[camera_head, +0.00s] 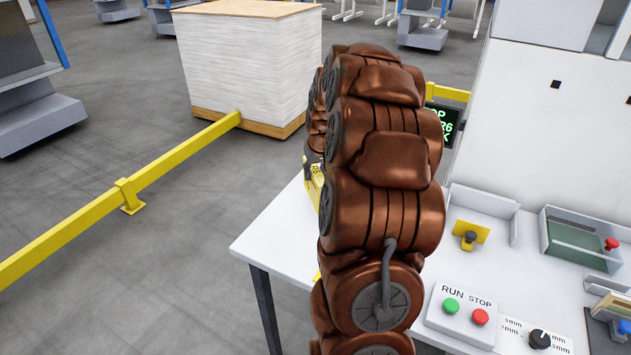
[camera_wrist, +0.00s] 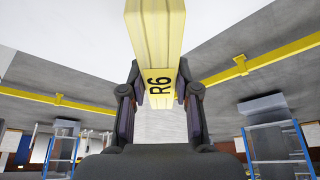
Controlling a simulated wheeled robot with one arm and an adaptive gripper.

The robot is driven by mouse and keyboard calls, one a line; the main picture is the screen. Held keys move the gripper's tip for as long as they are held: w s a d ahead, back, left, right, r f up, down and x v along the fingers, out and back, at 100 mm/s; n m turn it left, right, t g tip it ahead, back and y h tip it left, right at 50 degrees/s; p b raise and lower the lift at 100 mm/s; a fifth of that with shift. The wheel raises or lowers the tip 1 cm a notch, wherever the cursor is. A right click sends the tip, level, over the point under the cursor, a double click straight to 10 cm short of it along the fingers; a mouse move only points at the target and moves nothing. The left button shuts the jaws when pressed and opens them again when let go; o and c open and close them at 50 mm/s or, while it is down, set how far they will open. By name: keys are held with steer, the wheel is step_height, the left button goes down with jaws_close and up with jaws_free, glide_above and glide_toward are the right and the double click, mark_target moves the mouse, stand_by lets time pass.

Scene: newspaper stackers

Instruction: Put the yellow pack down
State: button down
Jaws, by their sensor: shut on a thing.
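In the wrist view, my gripper (camera_wrist: 160,92) is shut on the yellow pack (camera_wrist: 156,38), a long pale-yellow block marked "R6". The pack sits between both fingers and reaches away from them to the top of the picture. In the head view, my copper-coloured arm hides most of the gripper; only a yellow bit of what appears to be the pack (camera_head: 314,187) shows at the arm's left side, near the white table's (camera_head: 270,235) far left edge. I cannot tell whether the pack touches the table.
A control box (camera_head: 462,314) with green and red buttons stands on the table, beside a dial (camera_head: 539,339). Behind are a white holder with a yellow piece (camera_head: 470,235) and a green-floored tray (camera_head: 580,238). A yellow rail (camera_head: 150,180) and a paper stack (camera_head: 250,60) stand beyond.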

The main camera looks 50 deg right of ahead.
steer(key=shift+f+p, duration=0.7)
steer(key=shift+f, duration=1.4)
steer(key=shift+f, duration=0.15)
steer(key=c, duration=0.8)
jaws_free()
steer(key=shift+c, duration=0.2)
steer(key=shift+s+a+r, duration=0.1)
steer(key=shift+s+r, duration=0.05)
steer(key=shift+r, duration=0.5)
steer(key=b+v, duration=0.3)
steer(key=v, duration=0.8)
steer(key=shift+s+a+b, duration=0.1)
steer(key=shift+b, duration=0.2)
